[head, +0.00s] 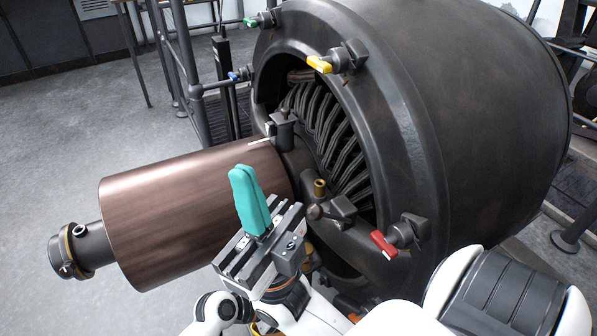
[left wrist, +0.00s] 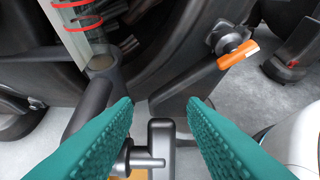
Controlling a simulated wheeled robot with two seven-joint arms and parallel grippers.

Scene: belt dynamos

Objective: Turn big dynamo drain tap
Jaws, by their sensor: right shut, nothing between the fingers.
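The big dynamo (head: 470,110) is a large dark drum. In the head view it carries taps with a red lever (head: 383,244), a yellow lever (head: 319,64), a green lever (head: 251,22) and a blue lever (head: 233,76). The left wrist view shows a tap with an orange lever (left wrist: 238,54). I cannot tell which is the drain tap. My left gripper (left wrist: 160,102) has its teal fingers apart, with a grey T-shaped part (left wrist: 160,150) showing in the gap; contact is not visible. My right gripper (head: 250,200) is shut and empty, in front of the copper-brown cylinder.
The copper-brown cylinder (head: 190,205) and its shaft end (head: 70,252) stick out leftward from the dynamo. A brass-topped fitting (head: 320,188) sits near my right gripper. Dark railings (head: 175,75) stand behind. Open grey floor (head: 60,130) lies at the left.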

